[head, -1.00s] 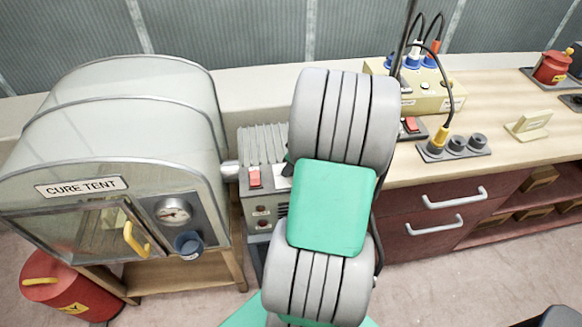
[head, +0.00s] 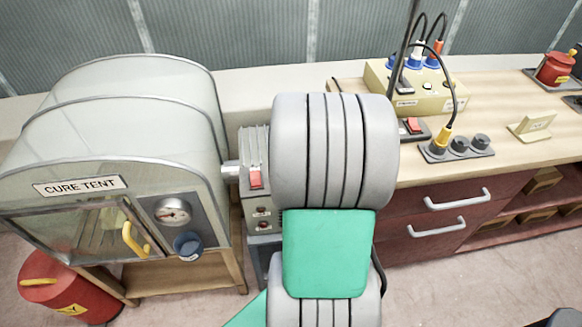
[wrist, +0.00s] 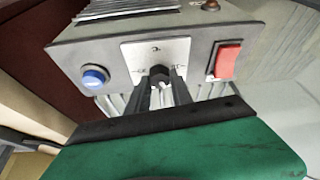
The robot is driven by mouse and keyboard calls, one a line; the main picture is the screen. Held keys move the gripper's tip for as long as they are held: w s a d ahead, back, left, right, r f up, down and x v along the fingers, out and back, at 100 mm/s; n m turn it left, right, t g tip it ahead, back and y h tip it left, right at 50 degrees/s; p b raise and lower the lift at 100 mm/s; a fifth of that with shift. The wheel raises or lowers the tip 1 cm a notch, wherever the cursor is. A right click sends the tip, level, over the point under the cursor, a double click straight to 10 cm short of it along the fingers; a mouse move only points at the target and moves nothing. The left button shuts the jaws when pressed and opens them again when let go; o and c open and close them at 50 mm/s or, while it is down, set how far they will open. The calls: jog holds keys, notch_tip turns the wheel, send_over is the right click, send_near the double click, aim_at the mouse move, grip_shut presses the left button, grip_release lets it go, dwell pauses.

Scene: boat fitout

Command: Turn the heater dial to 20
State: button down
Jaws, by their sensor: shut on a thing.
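The heater (head: 254,142) is a grey ribbed box beside the cure tent; my own arm covers its right part in the head view. In the wrist view its grey front (wrist: 110,60) shows a pale scale plate (wrist: 182,50) with a small dark dial (wrist: 158,71) in the middle. My gripper (wrist: 159,82) has its two dark fingers closed on the dial. The fingertips hide much of the dial, and the scale marks are too small to read. In the head view the gripper and dial are hidden behind my arm.
On the heater front a red switch (wrist: 227,60) and a blue button (wrist: 94,77) flank the dial plate. The cure tent (head: 110,130) stands close at the left. A wooden bench (head: 500,100) with plugs and sockets is at the right.

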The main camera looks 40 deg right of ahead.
dwell(0.4)
jog(key=c, duration=1.1)
grip_release()
jog(key=shift+r, duration=0.1)
jog(key=v, duration=0.7)
jog(key=shift+s+a+r, duration=0.1)
jog(key=shift+a+r, duration=0.05)
jog(key=shift+r, duration=0.2)
